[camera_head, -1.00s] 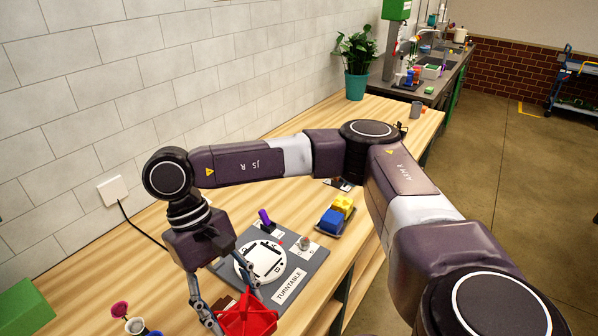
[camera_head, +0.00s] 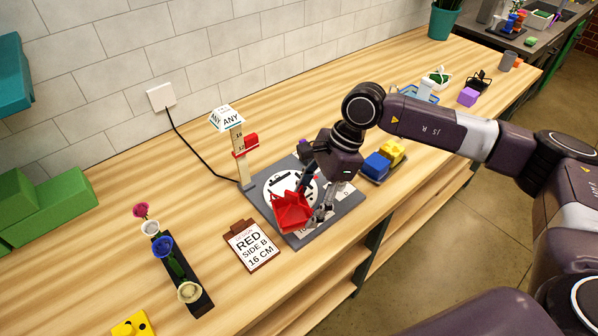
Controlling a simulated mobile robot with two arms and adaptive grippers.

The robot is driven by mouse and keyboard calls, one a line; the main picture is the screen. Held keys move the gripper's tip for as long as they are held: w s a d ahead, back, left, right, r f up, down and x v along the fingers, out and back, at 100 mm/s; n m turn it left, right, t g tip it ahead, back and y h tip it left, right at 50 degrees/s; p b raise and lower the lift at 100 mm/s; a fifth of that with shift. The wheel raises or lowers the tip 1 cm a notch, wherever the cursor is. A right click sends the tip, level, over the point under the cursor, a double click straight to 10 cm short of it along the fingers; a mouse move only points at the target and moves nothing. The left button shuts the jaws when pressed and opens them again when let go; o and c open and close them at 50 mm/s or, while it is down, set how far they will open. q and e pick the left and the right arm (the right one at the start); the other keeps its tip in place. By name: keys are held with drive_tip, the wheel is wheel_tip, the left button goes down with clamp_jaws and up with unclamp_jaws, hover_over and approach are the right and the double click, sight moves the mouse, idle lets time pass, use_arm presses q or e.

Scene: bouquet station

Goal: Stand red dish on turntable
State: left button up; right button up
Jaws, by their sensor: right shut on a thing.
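The red dish (camera_head: 292,212) is an angular, open-topped red vessel at the front left of the turntable. My right gripper (camera_head: 308,205) is shut on the red dish at its right side. The round white turntable (camera_head: 278,183) with black fittings sits on a dark grey base (camera_head: 318,232). The dish overlaps the front part of the white disc in the head view. I cannot tell whether it touches the disc or hangs just above it. The gripper hides part of the disc and base. My left gripper is not in view.
A height post (camera_head: 240,158) with a red slider stands at the base's back left corner. A black flower rack (camera_head: 200,300) is further left. Blue and yellow blocks (camera_head: 377,166) sit on a tray at right.

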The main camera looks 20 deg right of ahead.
sight(301, 188)
drive_tip(key=w+m+t, duration=0.1)
drive_tip(key=m, duration=0.1)
drive_tip(key=w+m+t, duration=0.1)
drive_tip(key=w+m, duration=0.1)
drive_tip(key=m, duration=0.1)
drive_tip(key=w+m+h+p, duration=0.1)
drive_tip(key=m, duration=0.1)
drive_tip(key=shift+w+t, duration=0.2)
drive_tip(key=shift+t, duration=0.2)
drive_tip(key=w+m, duration=0.1)
drive_tip(key=m, duration=0.1)
drive_tip(key=w+m+t+h+p, duration=0.1)
drive_tip(key=m, duration=0.1)
drive_tip(key=shift+w+d+r, duration=0.1)
drive_tip(key=shift+d+r, duration=0.05)
drive_tip(key=shift+d, duration=0.05)
drive_tip(key=m, duration=0.1)
drive_tip(key=w+m+h, duration=0.1)
drive_tip(key=shift+w+d+m+t, duration=0.2)
drive_tip(key=shift+m+t, duration=0.1)
drive_tip(key=shift+m, duration=0.1)
drive_tip(key=shift+f+b, duration=0.45)
drive_tip(key=shift+f, duration=1.45)
use_arm(q)
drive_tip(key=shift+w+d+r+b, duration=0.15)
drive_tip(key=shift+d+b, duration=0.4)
drive_tip(key=shift+b, duration=0.05)
use_arm(e)
drive_tip(key=shift+f, duration=0.2)
